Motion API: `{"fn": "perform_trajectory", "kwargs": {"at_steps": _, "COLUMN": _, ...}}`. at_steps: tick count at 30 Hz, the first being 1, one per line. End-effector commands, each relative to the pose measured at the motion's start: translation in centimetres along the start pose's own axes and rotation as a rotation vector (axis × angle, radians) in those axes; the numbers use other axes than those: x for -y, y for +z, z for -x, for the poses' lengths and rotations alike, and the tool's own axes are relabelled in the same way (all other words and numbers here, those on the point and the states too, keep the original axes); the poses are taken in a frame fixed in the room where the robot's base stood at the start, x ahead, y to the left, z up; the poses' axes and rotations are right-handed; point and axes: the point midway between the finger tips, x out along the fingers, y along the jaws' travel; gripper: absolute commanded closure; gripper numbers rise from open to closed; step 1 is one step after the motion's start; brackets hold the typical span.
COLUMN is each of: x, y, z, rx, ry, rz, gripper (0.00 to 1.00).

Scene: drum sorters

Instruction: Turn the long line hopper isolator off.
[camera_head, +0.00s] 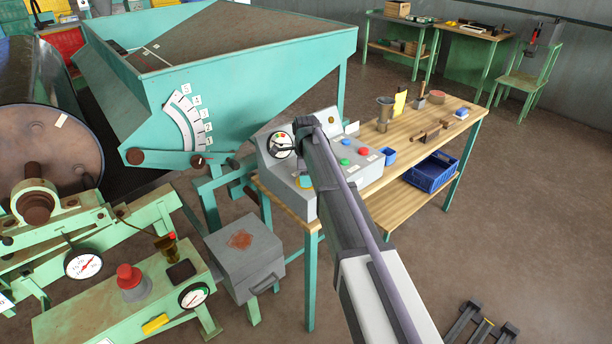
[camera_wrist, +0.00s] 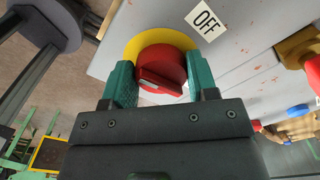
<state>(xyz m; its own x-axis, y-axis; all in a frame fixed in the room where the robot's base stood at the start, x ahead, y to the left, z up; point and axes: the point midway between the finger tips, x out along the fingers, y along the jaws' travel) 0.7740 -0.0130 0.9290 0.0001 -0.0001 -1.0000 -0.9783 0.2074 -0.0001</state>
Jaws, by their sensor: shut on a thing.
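The isolator is a red rotary knob (camera_wrist: 160,72) on a yellow round plate (camera_wrist: 132,47), seen close up in the wrist view. A raised bar crosses the knob, slanting slightly down to the right, with a pale mark near its lower left end. A white OFF label (camera_wrist: 205,20) is on the grey panel up and right of the knob. My gripper (camera_wrist: 152,84) has its teal fingers on either side of the knob, shut on it. In the head view my arm covers much of the grey control box (camera_head: 372,174), and the knob and fingertips cannot be made out clearly.
The box stands on a wooden workbench (camera_head: 432,125) with green, red and blue buttons beside my arm. A teal hopper (camera_head: 240,60) with a scale rises behind it. A grey metal box (camera_head: 245,250) sits lower left. Open floor (camera_head: 540,190) lies right.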

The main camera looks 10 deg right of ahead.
Motion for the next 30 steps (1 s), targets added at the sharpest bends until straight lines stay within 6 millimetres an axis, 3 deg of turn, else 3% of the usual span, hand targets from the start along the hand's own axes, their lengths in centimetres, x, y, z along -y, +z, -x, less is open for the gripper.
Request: {"fn": "perform_trajectory", "kwargs": {"at_steps": 30, "x": -0.52, "y": -0.25, "z": -0.02, "rx": 0.000, "ry": 0.001, "rz": 0.906, "gripper": 0.70}}
